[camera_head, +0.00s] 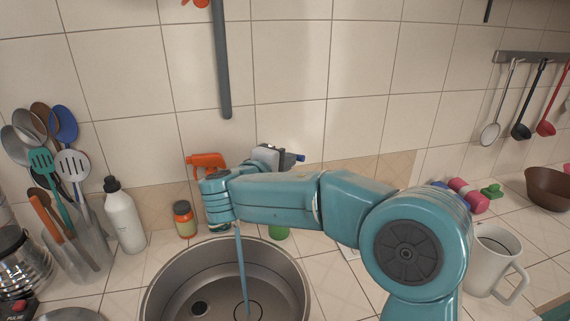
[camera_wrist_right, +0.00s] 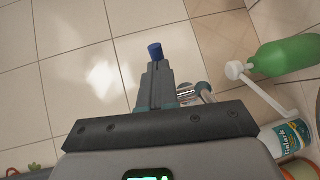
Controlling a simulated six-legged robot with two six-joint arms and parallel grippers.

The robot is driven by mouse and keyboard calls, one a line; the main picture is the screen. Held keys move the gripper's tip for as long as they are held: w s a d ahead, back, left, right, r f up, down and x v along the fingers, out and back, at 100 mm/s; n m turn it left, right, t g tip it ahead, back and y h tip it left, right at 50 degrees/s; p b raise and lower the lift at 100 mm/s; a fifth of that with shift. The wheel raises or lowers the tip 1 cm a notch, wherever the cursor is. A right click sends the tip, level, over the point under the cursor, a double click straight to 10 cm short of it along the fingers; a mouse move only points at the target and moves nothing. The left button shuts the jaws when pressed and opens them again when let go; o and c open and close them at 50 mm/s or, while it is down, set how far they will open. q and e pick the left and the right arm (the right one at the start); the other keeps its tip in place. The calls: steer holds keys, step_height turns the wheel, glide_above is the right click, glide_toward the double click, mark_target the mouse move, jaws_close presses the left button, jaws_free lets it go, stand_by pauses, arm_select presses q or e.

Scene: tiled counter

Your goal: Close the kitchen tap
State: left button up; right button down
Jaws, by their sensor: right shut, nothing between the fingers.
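My right gripper (camera_head: 299,157) is shut and empty near the tiled back wall, above and behind the sink (camera_head: 296,272). Its closed fingers end in a blue tip, which also shows in the right wrist view (camera_wrist_right: 155,51). A thin bluish stream of water (camera_head: 241,265) falls into the sink, so the tap is running. Most of the tap is hidden behind my right forearm in the head view. In the wrist view a small chrome part (camera_wrist_right: 187,93), possibly of the tap, shows just right of the fingers; I cannot tell whether they touch. My left gripper is out of view.
An orange spray head (camera_head: 207,160) and green bottle (camera_wrist_right: 288,57) are near the wrist. A white mug (camera_head: 487,262) stands right of my arm.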

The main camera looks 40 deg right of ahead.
mark_target(300, 158)
steer(key=d+n+t+y+b, duration=0.1)
steer(key=n+t+b, duration=0.1)
steer(key=d+n+t+y+b, duration=0.1)
steer(key=t+b, duration=0.1)
steer(key=b, duration=0.1)
steer(key=d+n+t+y+b, duration=0.2)
steer(key=b, duration=0.1)
steer(key=shift+s+f+n+t, duration=0.15)
steer(key=shift+n+t, duration=0.15)
steer(key=shift+w+d+b, duration=0.4)
steer(key=shift+d+b, duration=0.2)
steer(key=shift+b, duration=0.1)
steer(key=shift+r, duration=0.2)
steer(key=shift+s, duration=0.1)
